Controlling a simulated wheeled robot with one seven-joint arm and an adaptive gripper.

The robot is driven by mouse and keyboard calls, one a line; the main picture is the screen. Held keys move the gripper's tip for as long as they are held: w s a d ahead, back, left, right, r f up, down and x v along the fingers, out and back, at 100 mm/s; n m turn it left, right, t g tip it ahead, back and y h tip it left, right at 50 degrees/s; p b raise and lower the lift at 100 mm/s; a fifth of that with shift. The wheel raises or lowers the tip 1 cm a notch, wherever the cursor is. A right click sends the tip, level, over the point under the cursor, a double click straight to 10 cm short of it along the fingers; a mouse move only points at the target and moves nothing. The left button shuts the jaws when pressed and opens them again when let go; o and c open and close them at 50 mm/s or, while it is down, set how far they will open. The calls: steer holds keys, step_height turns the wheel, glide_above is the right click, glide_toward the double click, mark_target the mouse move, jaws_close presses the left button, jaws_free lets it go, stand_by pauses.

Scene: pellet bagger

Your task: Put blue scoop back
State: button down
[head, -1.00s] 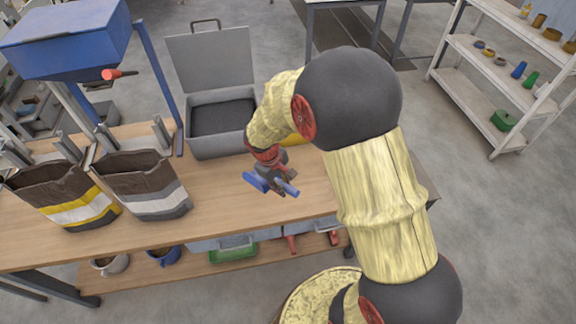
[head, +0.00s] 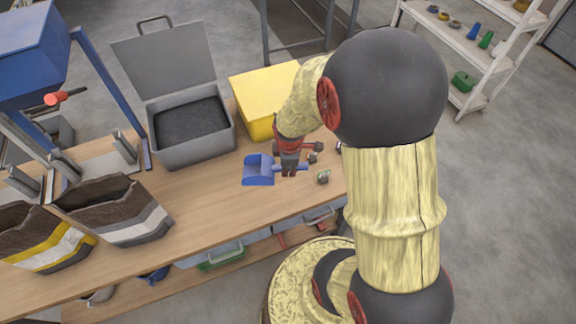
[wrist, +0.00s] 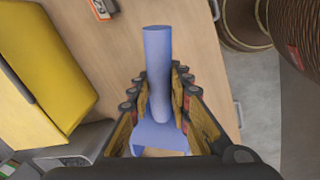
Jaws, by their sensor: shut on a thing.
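The blue scoop (head: 258,170) is in my gripper (head: 289,170) above the right part of the wooden workbench, its pan pointing left in the head view. In the wrist view my gripper (wrist: 157,105) is shut on the handle of the blue scoop (wrist: 157,50). The handle sticks out past the fingers and the pan lies towards the palm, partly hidden. I cannot tell whether the scoop touches the bench top (head: 200,200).
A grey open-lidded bin (head: 190,155) with dark contents and a yellow box (head: 250,100) stand behind the gripper. Small items (head: 323,177) lie just right of it. Two paper bags (head: 120,215) stand at left. The bench front is clear.

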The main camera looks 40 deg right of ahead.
steer(key=w+d+f, duration=0.1)
steer(key=d+f, duration=0.1)
steer(key=w+d+f+b, duration=0.1)
steer(key=w+d+f, duration=0.1)
steer(key=w+d+f+b, duration=0.1)
steer(key=w+d+f, duration=0.1)
steer(key=f, duration=0.1)
steer(key=shift+d, duration=0.15)
steer(key=shift+w+d+f+b, duration=0.15)
steer(key=shift+f+b, duration=0.45)
steer(key=shift+f, duration=1.1)
steer(key=shift+f, duration=0.2)
steer(key=c, duration=1.6)
jaws_free()
steer(key=shift+c, duration=0.2)
